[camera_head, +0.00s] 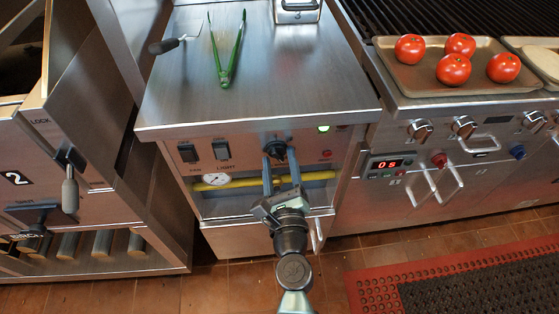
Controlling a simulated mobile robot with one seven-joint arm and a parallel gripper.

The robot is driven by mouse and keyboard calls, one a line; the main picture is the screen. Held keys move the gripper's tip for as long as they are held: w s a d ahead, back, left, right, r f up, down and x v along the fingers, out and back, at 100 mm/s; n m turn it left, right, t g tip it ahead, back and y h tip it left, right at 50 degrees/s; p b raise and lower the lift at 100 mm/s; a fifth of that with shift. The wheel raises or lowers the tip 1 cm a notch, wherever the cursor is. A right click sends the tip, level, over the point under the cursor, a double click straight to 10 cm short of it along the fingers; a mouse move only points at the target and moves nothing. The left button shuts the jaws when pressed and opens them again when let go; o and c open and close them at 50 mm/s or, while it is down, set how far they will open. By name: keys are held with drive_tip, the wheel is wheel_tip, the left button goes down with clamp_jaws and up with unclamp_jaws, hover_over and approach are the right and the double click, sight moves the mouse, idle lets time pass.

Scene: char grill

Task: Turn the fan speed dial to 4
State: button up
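The black dial (274,144) is on the front panel of the steel counter unit, right of two black switches. My gripper (280,163) reaches up to it from below, with its two blue-grey fingers spread apart. The fingertips are at the lower left and right of the dial, and a gap shows between the fingers. I cannot tell whether they touch the dial. The dial's markings and pointer setting are too small and partly hidden to read.
Two black switches (204,151) and a lit green indicator (324,128) share the panel. A yellow pipe (318,175) with a gauge (216,179) runs just below. Green tongs (227,62) lie on the counter (270,80). A tray (410,77) of tomatoes is at the right.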

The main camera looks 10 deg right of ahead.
drive_tip(key=shift+o, duration=1.1)
drive_tip(key=s+b, duration=0.2)
drive_tip(key=s, duration=1.1)
drive_tip(key=shift+b, duration=0.35)
